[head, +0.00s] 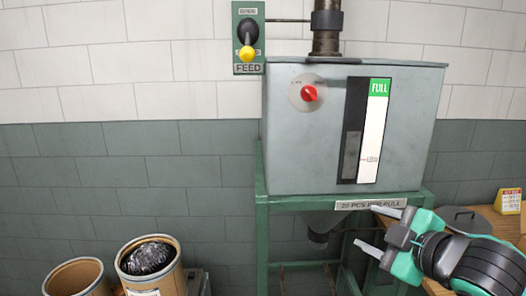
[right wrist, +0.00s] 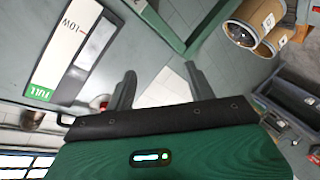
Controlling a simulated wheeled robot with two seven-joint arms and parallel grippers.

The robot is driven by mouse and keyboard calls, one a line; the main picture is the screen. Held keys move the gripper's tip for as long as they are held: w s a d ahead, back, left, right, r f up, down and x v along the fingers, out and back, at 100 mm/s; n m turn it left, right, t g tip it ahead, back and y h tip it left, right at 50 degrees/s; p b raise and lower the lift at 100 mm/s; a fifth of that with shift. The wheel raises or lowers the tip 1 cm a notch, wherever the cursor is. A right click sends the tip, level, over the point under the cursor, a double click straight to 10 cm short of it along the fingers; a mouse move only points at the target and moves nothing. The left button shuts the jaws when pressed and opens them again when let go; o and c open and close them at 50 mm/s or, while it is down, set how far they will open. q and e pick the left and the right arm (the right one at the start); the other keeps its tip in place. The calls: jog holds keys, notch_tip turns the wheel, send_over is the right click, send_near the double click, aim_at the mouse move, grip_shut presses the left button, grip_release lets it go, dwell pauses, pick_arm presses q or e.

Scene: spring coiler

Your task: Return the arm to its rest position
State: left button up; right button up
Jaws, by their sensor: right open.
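My right gripper (head: 376,230) is at the lower right of the head view, in front of the green stand below the grey hopper. Its two fingers point left, stand apart and have nothing between them. My right arm (head: 478,262) reaches in from the lower right corner. My left gripper is not in view.
The grey hopper (head: 285,150) bears a red knob (head: 309,93) and a level gauge (head: 374,130). A FEED panel (head: 248,38) with a yellow-tipped lever hangs at its left. Two drums (head: 150,268) stand lower left. A wooden table (head: 505,222) is close beside my right arm.

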jog(key=s+d+f+m+g+h, duration=0.1)
jog(key=s+f+m+g+h, duration=0.3)
jog(key=f, duration=1.2)
jog(key=s+f+m+g, duration=0.2)
jog(key=s+f+m, duration=0.55)
jog(key=f, duration=0.85)
jog(key=s+d+f+m+g+h, duration=0.15)
jog(key=s+f+g, duration=0.25)
jog(key=s+f, duration=0.7)
notch_tip(320, 180, down, 29)
jog(key=s+g, duration=0.1)
jog(key=s, duration=0.2)
jog(key=s+d+f+g, duration=0.1)
jog(key=s+d+f, duration=0.2)
jog(key=s+f, duration=1.5)
jog(key=shift+s+f+n, duration=0.3)
jog(key=shift+f, duration=0.25)
